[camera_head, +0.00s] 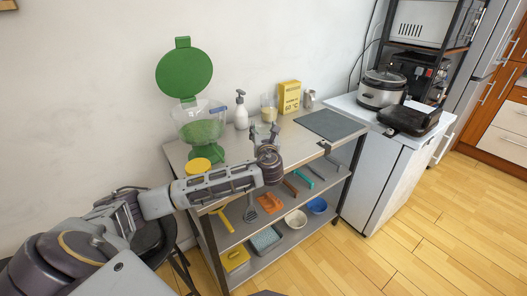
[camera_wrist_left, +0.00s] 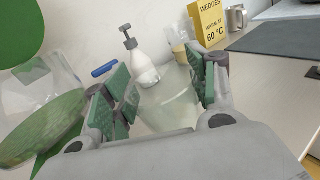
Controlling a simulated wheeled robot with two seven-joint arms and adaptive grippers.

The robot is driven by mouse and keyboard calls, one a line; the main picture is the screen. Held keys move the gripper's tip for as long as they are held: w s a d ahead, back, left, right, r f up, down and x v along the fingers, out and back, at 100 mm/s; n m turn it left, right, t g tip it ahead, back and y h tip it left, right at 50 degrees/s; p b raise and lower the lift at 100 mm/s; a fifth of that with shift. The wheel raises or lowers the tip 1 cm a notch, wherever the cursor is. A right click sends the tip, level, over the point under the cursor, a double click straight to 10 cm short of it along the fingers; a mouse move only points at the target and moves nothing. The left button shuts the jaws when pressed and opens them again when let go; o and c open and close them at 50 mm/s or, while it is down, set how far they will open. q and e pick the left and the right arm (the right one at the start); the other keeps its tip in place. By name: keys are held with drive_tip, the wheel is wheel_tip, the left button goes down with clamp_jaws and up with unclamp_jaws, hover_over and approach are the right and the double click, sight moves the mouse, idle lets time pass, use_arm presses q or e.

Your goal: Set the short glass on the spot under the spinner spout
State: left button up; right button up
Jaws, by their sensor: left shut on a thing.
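The short glass (camera_wrist_left: 168,104) is clear and sits between my left gripper's green-padded fingers in the left wrist view. My left gripper (camera_head: 266,132) is shut on it, over the middle of the table top. The glass is hard to make out in the head view. The spinner (camera_head: 203,130), a clear bowl with a green basket, stands on the table's left end with its green lid (camera_head: 184,74) raised. It also shows at the left of the wrist view (camera_wrist_left: 40,125). A yellow disc (camera_head: 198,165) lies in front of the spinner, left of my gripper. My right gripper is out of view.
Behind my gripper stand a white pump bottle (camera_head: 241,112), a glass with pale yellow contents (camera_head: 268,108), a yellow sign box (camera_head: 290,97) and a metal mug (camera_head: 309,99). A grey mat (camera_head: 330,125) covers the table's right end. Shelves below hold bowls and utensils.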

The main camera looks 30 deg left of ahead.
use_arm(q)
drive_tip(key=shift+f, duration=1.4)
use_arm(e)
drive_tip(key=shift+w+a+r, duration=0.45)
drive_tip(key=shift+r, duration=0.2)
